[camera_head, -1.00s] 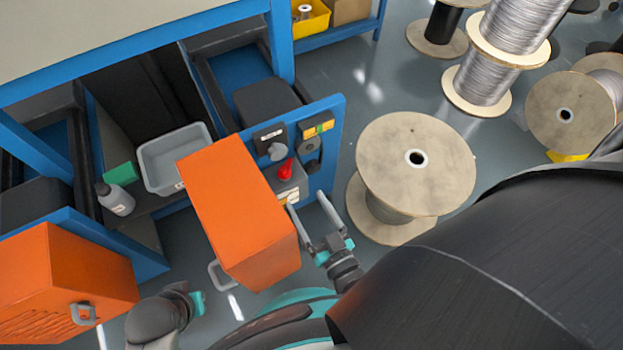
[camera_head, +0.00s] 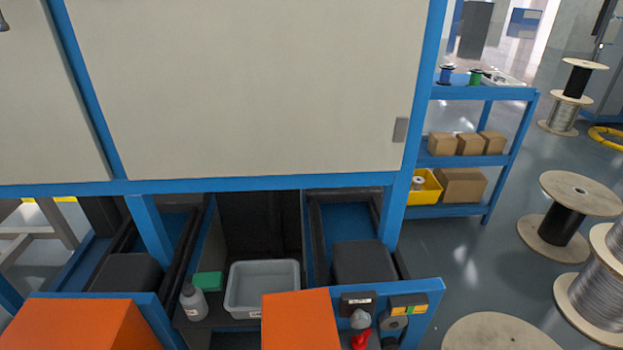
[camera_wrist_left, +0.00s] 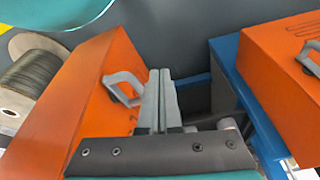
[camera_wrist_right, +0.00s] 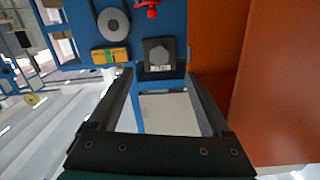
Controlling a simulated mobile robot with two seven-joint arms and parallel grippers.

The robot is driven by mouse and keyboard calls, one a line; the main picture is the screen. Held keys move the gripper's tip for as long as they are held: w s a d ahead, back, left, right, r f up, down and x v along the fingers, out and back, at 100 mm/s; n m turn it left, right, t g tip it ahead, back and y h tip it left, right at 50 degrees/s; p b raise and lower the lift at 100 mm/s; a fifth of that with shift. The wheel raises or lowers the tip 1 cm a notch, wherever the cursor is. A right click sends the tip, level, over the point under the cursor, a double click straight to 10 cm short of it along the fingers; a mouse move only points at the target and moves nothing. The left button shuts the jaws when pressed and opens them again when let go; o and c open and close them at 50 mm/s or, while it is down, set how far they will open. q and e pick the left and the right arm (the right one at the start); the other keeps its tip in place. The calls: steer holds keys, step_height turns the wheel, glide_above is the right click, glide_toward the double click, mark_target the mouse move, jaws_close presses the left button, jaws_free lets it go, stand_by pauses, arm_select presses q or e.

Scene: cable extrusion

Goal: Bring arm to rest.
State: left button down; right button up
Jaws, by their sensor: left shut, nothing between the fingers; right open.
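My left gripper (camera_wrist_left: 160,98) shows in the left wrist view with its two fingers closed together and nothing between them. It is beside an orange cover (camera_wrist_left: 85,95) with a grey handle (camera_wrist_left: 123,88), and I cannot tell whether it touches it. My right gripper (camera_wrist_right: 165,82) shows in the right wrist view with its fingers spread wide and empty. It faces the blue control panel (camera_wrist_right: 165,22) with a grey knob (camera_wrist_right: 159,54) and a red switch (camera_wrist_right: 148,8). Neither gripper is in the head view.
A second orange cover (camera_wrist_left: 275,85) stands to the right in the left wrist view. The head view shows a grey bin (camera_head: 262,312), a spray bottle (camera_head: 193,302), a shelf (camera_head: 465,160) with boxes, and wooden cable spools (camera_head: 580,193) on the right. Floor (camera_head: 450,255) between shelf and spools is clear.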

arm_select(q)
steer(key=w+r+v, duration=0.1)
steer(key=w+v, duration=0.1)
steer(key=v, duration=1.1)
arm_select(e)
steer(key=s+d+r+n+g, duration=0.3)
steer(key=s+r+g, duration=0.5)
steer(key=r+g, duration=0.45)
arm_select(q)
step_height(320, 180, down, 17)
steer(key=a+p, duration=0.2)
steer(key=p, duration=0.3)
arm_select(e)
step_height(320, 180, down, 18)
steer(key=d+g+h, duration=0.1)
steer(key=d+g, duration=0.1)
arm_select(q)
steer(key=s+a+f+p, duration=0.4)
steer(key=s+f, duration=0.4)
steer(key=s, duration=0.3)
steer(key=shift+a+f+g+y+p, duration=0.25)
steer(key=shift+a+g+y+p, duration=0.15)
steer(key=shift+a, duration=0.4)
arm_select(e)
steer(key=s+d+f, duration=0.5)
steer(key=s+f, duration=0.4)
steer(key=s, duration=0.2)
steer(key=shift+s+d+n+h, duration=0.15)
steer(key=shift+d+n+h, duration=0.15)
steer(key=shift+n, duration=0.1)
